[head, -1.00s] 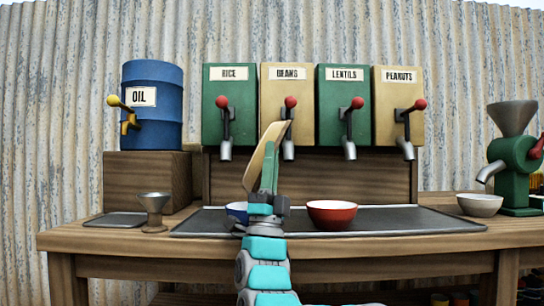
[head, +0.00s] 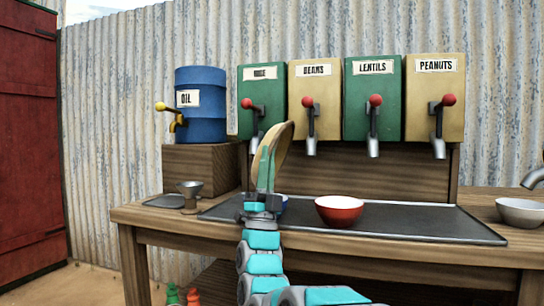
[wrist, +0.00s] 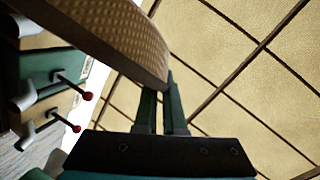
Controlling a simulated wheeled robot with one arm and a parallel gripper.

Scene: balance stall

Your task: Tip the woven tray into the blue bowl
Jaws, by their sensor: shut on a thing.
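My gripper (head: 264,188) is shut on the woven tray (head: 274,150), held up on its edge, steeply tilted, in front of the dispensers. The wrist view shows the tray's woven side (wrist: 125,28) with its rim at the fingers (wrist: 160,110). The blue bowl (head: 283,203) stands on the dark mat behind my gripper, and mostly hidden by it; only a sliver of its right side shows. I cannot see inside the bowl or tell whether anything is on the tray.
A red bowl (head: 339,211) stands on the dark mat (head: 430,220), right of the blue bowl. Dispensers with levers (head: 373,110) hang behind. A blue oil drum (head: 207,105) sits on a wooden block at left, with a metal cup (head: 190,189) below. A pale bowl (head: 521,213) is at right.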

